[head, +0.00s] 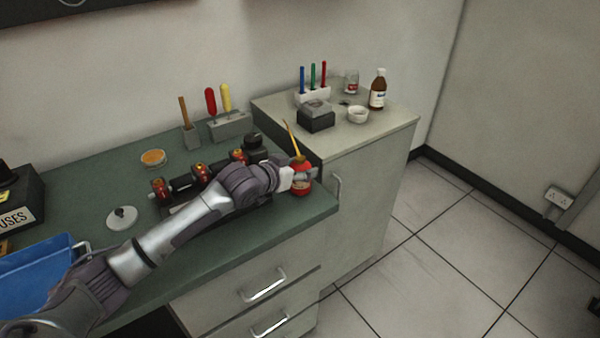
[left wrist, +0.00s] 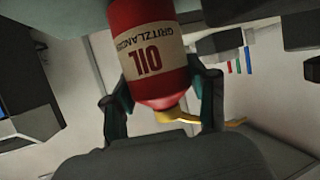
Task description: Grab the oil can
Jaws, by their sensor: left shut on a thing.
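The oil can (head: 301,184) is red with a cream label and a thin yellow spout pointing up. In the head view it is at the right end of the green worktop. My left gripper (head: 300,176) is shut on the can's upper body. In the left wrist view the oil can (left wrist: 150,55) appears upside down, with "OIL" on its label, between the two fingers of my left gripper (left wrist: 163,100). I cannot tell whether its base touches the worktop. My right gripper is not in view.
A dark rack with red-orange parts (head: 160,187) lies behind my left arm. A tool holder (head: 229,124) stands at the back. A grey cabinet (head: 370,195) to the right bears a brown bottle (head: 378,92), a white bowl (head: 358,115) and a pen holder (head: 313,94). A blue bin (head: 38,275) is at left.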

